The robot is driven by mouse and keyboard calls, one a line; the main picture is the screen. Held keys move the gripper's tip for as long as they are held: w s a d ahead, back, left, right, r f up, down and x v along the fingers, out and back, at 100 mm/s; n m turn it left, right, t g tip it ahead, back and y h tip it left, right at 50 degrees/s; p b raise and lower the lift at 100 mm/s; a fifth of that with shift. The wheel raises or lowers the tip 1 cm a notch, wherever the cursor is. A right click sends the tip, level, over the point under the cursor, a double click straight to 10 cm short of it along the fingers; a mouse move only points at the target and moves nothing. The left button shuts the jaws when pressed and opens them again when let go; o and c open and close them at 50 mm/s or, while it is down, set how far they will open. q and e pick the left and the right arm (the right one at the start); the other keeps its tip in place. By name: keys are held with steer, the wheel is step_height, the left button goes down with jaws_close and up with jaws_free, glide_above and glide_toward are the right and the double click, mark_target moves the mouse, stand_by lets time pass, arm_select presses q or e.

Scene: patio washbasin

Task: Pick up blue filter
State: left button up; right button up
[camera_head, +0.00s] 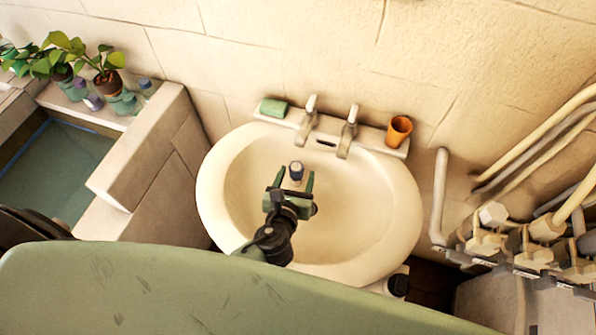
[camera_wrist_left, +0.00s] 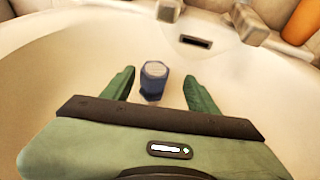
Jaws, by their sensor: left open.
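The blue filter (camera_head: 296,171) is a small dark blue cylinder with a pale top, standing in the white washbasin (camera_head: 375,215). It also shows in the left wrist view (camera_wrist_left: 153,82), upright, just beyond and between the fingertips. My left gripper (camera_head: 290,181) is open over the basin, with one green finger on each side of the filter's line. In the left wrist view its fingertips (camera_wrist_left: 158,76) have clear gaps to the filter on both sides. I cannot tell the height between the fingers and the basin floor. My right gripper is not in view.
Two taps (camera_head: 348,132) stand on the basin's back ledge, with a green soap bar (camera_head: 273,108) left and an orange cup (camera_head: 398,130) right. Pipes and valves (camera_head: 490,240) are at right. A stone trough with potted plants (camera_head: 106,80) is at left.

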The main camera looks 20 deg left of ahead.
mark_target(299, 162)
arm_select(q)
steer(key=x, duration=0.2)
steer(key=shift+w, duration=0.35)
steer(key=x, duration=0.5)
steer(key=shift+s+a+f+p, duration=0.1)
steer(key=shift+a+f+p, duration=0.15)
steer(key=shift+a+p, duration=0.15)
steer(key=shift+s, duration=0.1)
steer(key=shift+c, duration=0.3)
jaws_close()
